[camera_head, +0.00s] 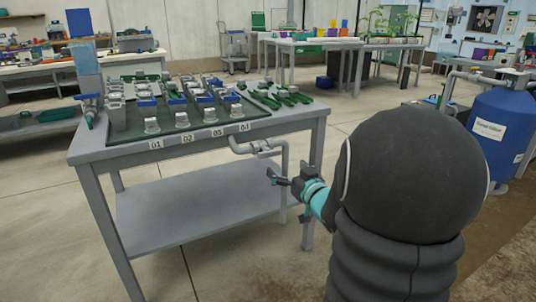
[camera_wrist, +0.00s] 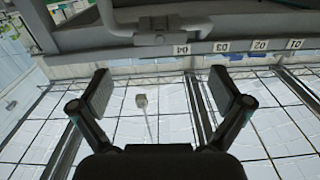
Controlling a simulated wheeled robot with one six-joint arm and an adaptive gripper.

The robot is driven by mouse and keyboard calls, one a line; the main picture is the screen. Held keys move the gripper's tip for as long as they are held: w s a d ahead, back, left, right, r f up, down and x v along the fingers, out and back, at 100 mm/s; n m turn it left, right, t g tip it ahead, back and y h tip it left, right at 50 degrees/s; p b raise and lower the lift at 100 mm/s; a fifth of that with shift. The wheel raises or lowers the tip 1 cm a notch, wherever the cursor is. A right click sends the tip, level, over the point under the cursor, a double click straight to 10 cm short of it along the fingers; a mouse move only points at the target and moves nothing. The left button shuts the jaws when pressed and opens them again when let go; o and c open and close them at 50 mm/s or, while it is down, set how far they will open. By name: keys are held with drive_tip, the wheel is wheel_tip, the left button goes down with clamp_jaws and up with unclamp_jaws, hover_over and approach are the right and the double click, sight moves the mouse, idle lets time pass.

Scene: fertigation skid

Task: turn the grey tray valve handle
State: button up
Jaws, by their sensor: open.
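The grey tray valve (camera_head: 264,148) sits on a grey pipe under the front right edge of the green tray, near the label 04. Its handle is small and hard to tell from the valve body. In the wrist view, which is upside down, the valve (camera_wrist: 158,38) shows at the top, centred between my fingers and beyond their tips. My gripper (camera_head: 273,179) is open and empty, below the valve and apart from it. Its spread fingers also show in the wrist view (camera_wrist: 160,82).
The grey table (camera_head: 88,150) bears the tray of cups, blue-topped pieces and green parts. The grey drain pipe (camera_head: 284,200) bends down near the table's front right leg. A blue tank (camera_head: 500,125) stands at the right. Open floor lies in front of the table.

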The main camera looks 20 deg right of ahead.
sight(271, 154)
drive_tip(key=w, duration=1)
drive_tip(key=shift+w+a, duration=0.15)
drive_tip(key=shift+w, duration=0.1)
drive_tip(key=c, duration=1)
